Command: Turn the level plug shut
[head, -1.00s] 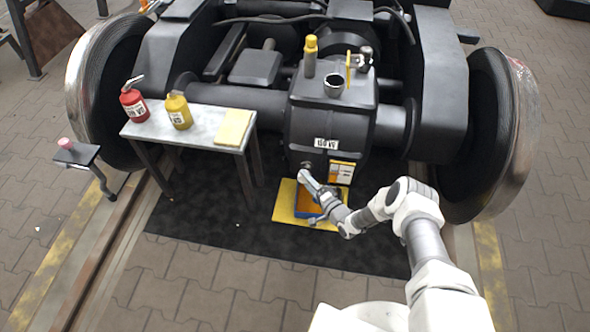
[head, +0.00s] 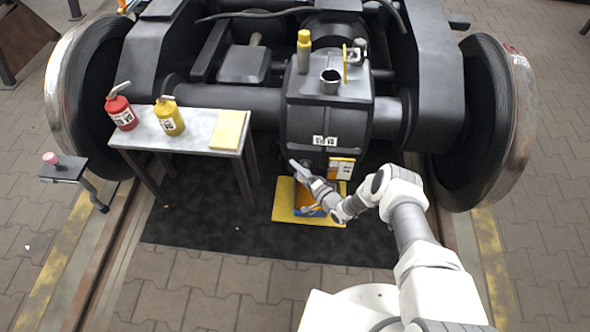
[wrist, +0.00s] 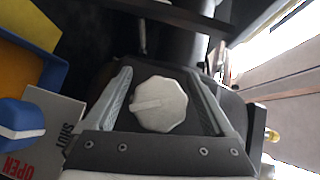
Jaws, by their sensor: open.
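The level plug (wrist: 158,104) is a pale grey, many-sided cap with a raised bar across its face. In the wrist view it sits between the two fingers of my open gripper (wrist: 160,74), with gaps at both sides. In the head view my gripper (head: 298,166) is at the lower front of the dark gearbox (head: 328,112) and hides the plug. A grey plate (wrist: 55,110) reads SHUT and OPEN in the wrist view. A blue handle or knob (wrist: 18,118) is beside it.
A blue tray (wrist: 45,65) on a yellow mat (head: 283,205) lies below the gearbox. A bench (head: 200,130) at the left holds a red can (head: 121,112), a yellow can (head: 170,121) and a yellow pad (head: 228,130). Large wheels stand at both sides.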

